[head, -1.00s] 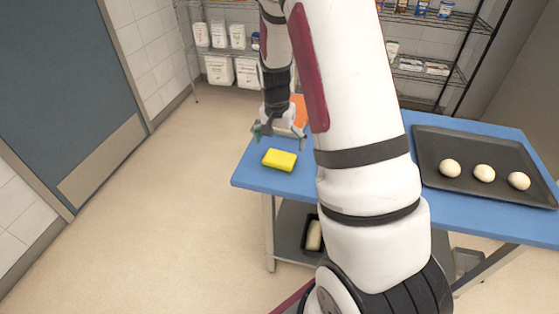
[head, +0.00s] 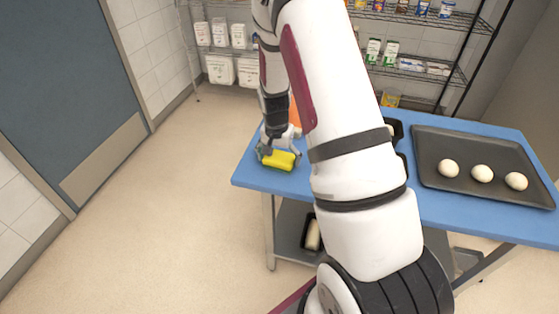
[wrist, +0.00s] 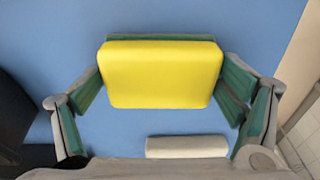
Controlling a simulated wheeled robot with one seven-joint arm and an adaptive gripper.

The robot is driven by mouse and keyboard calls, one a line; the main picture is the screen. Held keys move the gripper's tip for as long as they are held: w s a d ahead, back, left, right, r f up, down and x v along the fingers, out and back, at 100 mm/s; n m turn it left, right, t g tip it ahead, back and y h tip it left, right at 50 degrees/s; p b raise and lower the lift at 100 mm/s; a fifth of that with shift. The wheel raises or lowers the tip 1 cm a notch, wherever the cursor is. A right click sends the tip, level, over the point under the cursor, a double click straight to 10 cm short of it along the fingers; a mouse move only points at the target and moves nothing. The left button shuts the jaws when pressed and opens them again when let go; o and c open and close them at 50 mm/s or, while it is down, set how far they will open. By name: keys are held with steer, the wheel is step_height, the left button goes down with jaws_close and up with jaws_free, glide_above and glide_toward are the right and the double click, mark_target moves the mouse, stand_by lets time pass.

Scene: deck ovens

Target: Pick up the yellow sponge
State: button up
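The yellow sponge (head: 279,161) lies flat near the left end of the blue table (head: 262,177). In the wrist view the sponge (wrist: 160,75) fills the upper middle, with a green layer along its far edge. My gripper (head: 279,156) is low over the sponge. In the wrist view my gripper (wrist: 163,85) is open, with one green-padded finger on each side of the sponge.
A dark tray (head: 497,193) with three pale dough balls (head: 482,173) lies on the right of the table. A white rounded object (wrist: 187,147) lies close to the sponge in the wrist view. An orange item (head: 295,112) is behind my gripper. The table's edge is close to the sponge.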

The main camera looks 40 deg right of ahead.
mark_target(279, 156)
steer(key=c, duration=0.4)
steer(key=shift+c, duration=0.2)
step_height(279, 156, up, 9)
steer(key=shift+b, duration=0.4)
steer(key=shift+r, duration=0.55)
